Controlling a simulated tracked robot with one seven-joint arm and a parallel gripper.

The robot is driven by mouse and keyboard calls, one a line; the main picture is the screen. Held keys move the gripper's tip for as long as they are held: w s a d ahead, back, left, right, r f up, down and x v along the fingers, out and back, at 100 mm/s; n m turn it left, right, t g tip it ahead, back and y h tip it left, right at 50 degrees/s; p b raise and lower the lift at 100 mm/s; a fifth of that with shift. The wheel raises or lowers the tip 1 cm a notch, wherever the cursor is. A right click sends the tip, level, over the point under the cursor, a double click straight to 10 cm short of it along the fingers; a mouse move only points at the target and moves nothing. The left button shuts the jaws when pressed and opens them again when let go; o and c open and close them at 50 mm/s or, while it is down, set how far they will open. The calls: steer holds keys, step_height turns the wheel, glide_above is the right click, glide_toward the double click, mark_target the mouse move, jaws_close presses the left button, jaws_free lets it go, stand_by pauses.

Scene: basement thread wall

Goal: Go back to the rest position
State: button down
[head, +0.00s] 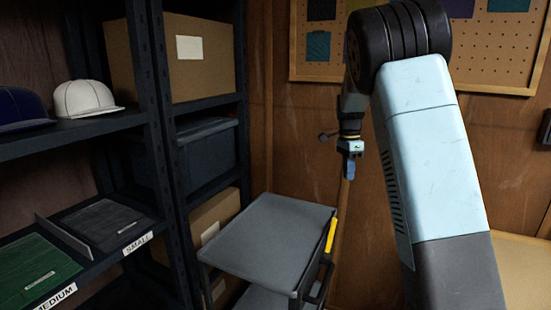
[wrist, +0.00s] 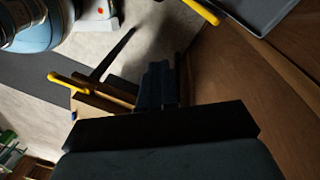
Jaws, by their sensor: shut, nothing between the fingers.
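My arm rises at the right of the head view and bends over at the top. My gripper (head: 349,172) hangs from it, pointing down in front of the wooden wall. It is shut and empty. In the wrist view its dark fingers (wrist: 162,70) show together at the middle, with nothing between them. In the head view it hangs to the right of and higher than the grey cart (head: 268,228), apart from it.
A dark shelf rack (head: 160,100) on the left holds caps, boxes and folded cloths by SMALL and MEDIUM labels. The cart's yellow handle (head: 331,236) also shows in the wrist view (wrist: 203,11). A pegboard (head: 480,55) hangs behind my arm.

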steer(key=s+r+n+t+y, duration=0.1)
steer(key=s+r+n, duration=0.25)
steer(key=s, duration=0.35)
steer(key=s+d+r+n+t, duration=0.1)
steer(key=s+r+n, duration=0.1)
steer(key=s+r, duration=0.3)
steer(key=s+r+n+t+y, duration=0.1)
steer(key=s+r+n, duration=0.1)
steer(key=s, duration=0.6)
steer(key=s+a+f+n+t+h, duration=0.1)
steer(key=s+n+t, duration=0.2)
steer(key=s+n, duration=0.5)
steer(key=s, duration=1.1)
steer(key=shift+s+a+t, duration=0.15)
steer(key=shift+a+t, duration=0.2)
steer(key=shift+t, duration=0.05)
